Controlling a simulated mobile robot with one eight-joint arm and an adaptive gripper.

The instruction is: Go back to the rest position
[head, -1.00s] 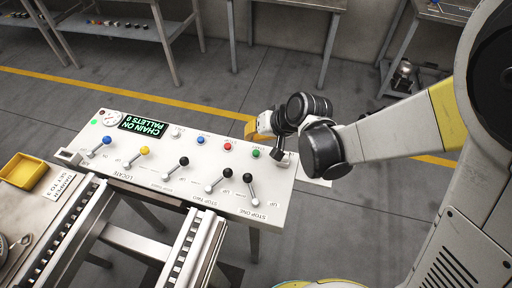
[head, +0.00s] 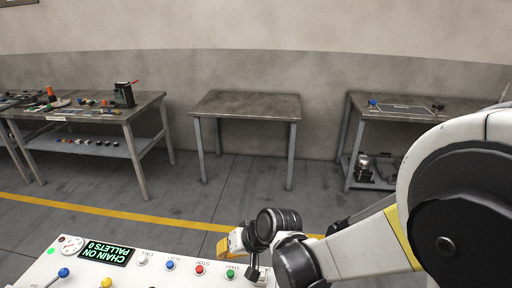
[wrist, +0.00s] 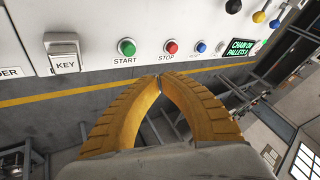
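My gripper (head: 229,245) hangs by the near-right part of the white control panel (head: 182,282), close to the green START button (head: 230,273). In the wrist view its two yellow fingers (wrist: 160,79) curve together and their tips meet, with nothing seen between them. The green START button (wrist: 127,47), red STOP button (wrist: 171,47) and blue button (wrist: 201,47) lie beyond the fingertips, apart from them. The panel's display (head: 107,255) reads CHAIN ON, PALLETS 0. The lower part of the panel is cut off in the head view.
A bare table (head: 247,104) stands at the back wall. A cluttered table (head: 135,112) is at left, another table (head: 398,113) with a lower shelf at right. A yellow floor line (head: 130,213) crosses open grey floor. A KEY switch (wrist: 63,55) sits on the panel.

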